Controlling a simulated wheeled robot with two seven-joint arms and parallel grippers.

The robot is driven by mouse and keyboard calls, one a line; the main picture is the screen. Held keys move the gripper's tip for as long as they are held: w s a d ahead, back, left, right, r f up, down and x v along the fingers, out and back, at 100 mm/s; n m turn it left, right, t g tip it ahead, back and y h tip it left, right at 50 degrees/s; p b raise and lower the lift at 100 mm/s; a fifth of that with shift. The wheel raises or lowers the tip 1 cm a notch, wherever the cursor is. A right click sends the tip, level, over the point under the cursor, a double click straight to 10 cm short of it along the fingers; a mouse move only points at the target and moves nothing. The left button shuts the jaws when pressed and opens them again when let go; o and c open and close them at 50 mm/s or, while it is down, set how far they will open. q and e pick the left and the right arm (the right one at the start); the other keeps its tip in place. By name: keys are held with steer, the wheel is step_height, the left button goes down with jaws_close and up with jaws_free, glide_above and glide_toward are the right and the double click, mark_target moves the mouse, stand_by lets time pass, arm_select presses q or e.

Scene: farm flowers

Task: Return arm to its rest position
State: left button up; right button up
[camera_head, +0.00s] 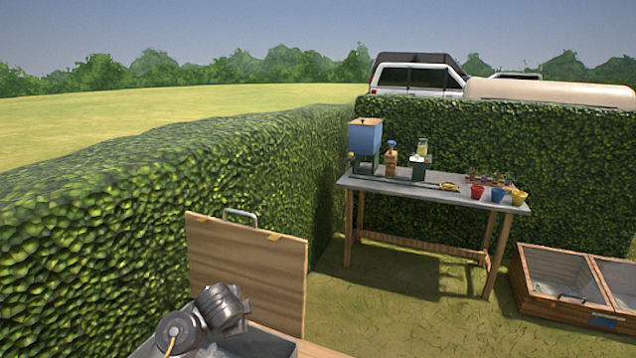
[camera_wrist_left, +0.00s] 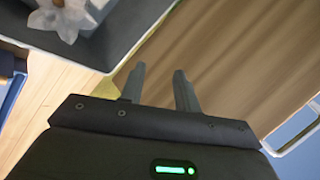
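My left arm shows at the bottom left of the head view, but its gripper cannot be made out there. In the left wrist view my left gripper (camera_wrist_left: 159,84) has its two fingers apart with nothing between them. The fingers point toward a brown wooden panel (camera_wrist_left: 230,60). A pale, petal-like object (camera_wrist_left: 68,18) lies in a dark grey container (camera_wrist_left: 117,45) at the upper left of that view, apart from the fingers. My right arm and gripper are not in view.
An upright wooden panel (camera_head: 245,270) and grey bin (camera_head: 262,346) stand close to my left arm. A table (camera_head: 425,190) holds a blue-sided box (camera_head: 365,138), a red pot (camera_head: 477,192) and other items. A cold frame (camera_head: 560,280) is at right. Grass between is clear.

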arm_select(q)
steer(key=s+f+n+g, duration=0.1)
steer(key=s+f+n, duration=0.1)
steer(key=s+f, duration=0.35)
steer(key=s+f+n+g, duration=0.1)
steer(key=s+f+n, duration=0.15)
steer(key=s, duration=0.65)
steer(key=s+f+n, duration=0.2)
steer(key=s+f, duration=0.3)
steer(key=s, duration=0.3)
steer(key=s+a+n+g+h, duration=0.1)
steer(key=s+a+n, duration=0.15)
steer(key=s, duration=0.85)
steer(key=s+a+n+g, duration=0.1)
steer(key=s+n+g, duration=0.15)
steer(key=s, duration=0.75)
step_height(320, 180, down, 28)
steer(key=s+b, duration=0.1)
steer(key=b, duration=0.1)
steer(key=s+a+f+g, duration=0.1)
steer(key=s+a+f, duration=0.1)
steer(key=s+f, duration=1.4)
steer(key=shift+s+a+f+g+b, duration=0.15)
steer(key=shift+a+f+g+b, duration=0.05)
steer(key=shift+f+g+b, duration=0.15)
steer(key=shift+n, duration=0.25)
